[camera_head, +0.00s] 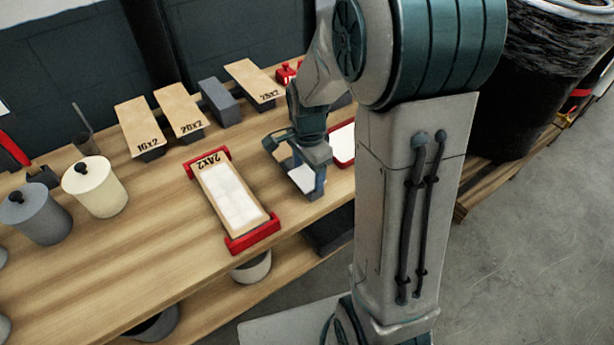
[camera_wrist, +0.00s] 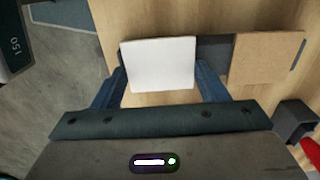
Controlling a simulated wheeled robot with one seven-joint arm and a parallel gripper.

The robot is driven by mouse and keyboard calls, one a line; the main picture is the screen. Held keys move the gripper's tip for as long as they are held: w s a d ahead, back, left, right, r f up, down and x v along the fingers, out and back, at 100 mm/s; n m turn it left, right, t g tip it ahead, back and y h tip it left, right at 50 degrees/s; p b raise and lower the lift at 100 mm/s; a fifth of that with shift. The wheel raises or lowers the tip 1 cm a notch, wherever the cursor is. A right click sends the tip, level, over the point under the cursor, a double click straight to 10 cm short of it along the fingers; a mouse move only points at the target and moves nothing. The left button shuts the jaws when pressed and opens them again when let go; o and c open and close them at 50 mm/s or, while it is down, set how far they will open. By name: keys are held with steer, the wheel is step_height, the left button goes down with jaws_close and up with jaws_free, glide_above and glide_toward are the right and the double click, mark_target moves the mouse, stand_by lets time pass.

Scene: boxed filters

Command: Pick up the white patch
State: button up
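The white patch (camera_wrist: 160,65) lies flat between the two blue fingers of my gripper (camera_wrist: 162,82) in the wrist view, with a finger against each side edge. It also shows under the gripper in the head view (camera_head: 303,181). My gripper (camera_head: 305,172) hangs over the table near its front edge, right of the red-ended tray, and appears shut on the patch. More white pieces lie in a block on the tray labelled 24x2 (camera_head: 240,244).
A second red-edged white tray (camera_head: 343,145) is right of my gripper. Lidded pots (camera_head: 95,187) stand left.

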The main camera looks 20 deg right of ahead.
steer(key=shift+c, duration=0.6)
steer(key=shift+r, duration=0.1)
